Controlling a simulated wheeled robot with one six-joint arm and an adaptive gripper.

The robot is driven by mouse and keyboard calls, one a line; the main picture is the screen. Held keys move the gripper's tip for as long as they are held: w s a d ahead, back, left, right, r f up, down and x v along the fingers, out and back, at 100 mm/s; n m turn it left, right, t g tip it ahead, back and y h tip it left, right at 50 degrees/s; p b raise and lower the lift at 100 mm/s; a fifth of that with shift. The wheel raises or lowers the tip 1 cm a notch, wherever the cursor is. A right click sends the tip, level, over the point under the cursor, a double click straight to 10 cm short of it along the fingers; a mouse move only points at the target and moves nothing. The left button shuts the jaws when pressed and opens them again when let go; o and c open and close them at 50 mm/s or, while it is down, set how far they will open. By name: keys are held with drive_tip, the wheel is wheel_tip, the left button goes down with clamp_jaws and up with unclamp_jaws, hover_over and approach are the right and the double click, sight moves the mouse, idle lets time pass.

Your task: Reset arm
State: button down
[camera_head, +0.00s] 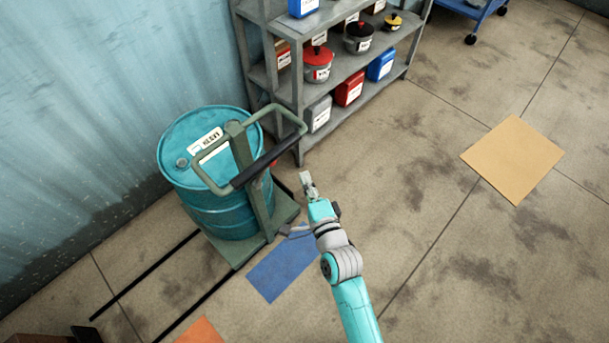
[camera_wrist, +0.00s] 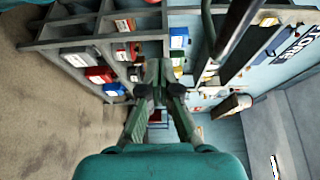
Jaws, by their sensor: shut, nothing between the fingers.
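My gripper (camera_head: 308,184) is at the end of my teal and grey arm, in the middle of the head view. It is shut and empty, held above the floor to the right of the drum trolley. In the wrist view my gripper (camera_wrist: 159,74) shows its fingers together, with the shelf and wall behind them. Nothing is between the fingers.
A teal drum (camera_head: 214,206) stands on a green trolley (camera_head: 260,196) left of my gripper. A grey shelf (camera_head: 297,88) with pots and canisters is behind. A blue mat (camera_head: 283,268) and a tan mat (camera_head: 513,158) lie on the floor. The floor at right is mostly clear.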

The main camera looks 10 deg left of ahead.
idle(0.5)
drive_tip(key=s+d+f+n+h, duration=0.2)
drive_tip(key=s+d+n, duration=0.1)
drive_tip(key=s+d, duration=0.6)
drive_tip(key=s+d+f+n+h, duration=0.25)
drive_tip(key=s+d, duration=0.55)
drive_tip(key=s, duration=0.4)
drive_tip(key=s+d+r+n+h, duration=0.1)
drive_tip(key=s+d+r+n, duration=0.1)
drive_tip(key=s, duration=0.4)
drive_tip(key=s+d+r+n+g+h, duration=0.1)
drive_tip(key=s+d+r+n, duration=0.1)
drive_tip(key=s, duration=0.4)
drive_tip(key=s+d+r+n+h, duration=0.1)
drive_tip(key=s+d+r+n, duration=0.1)
drive_tip(key=s+r, duration=0.3)
drive_tip(key=shift+s+r+n, duration=0.4)
drive_tip(key=shift+r+n, duration=0.05)
drive_tip(key=shift+n, duration=0.3)
drive_tip(key=shift+a, duration=0.1)
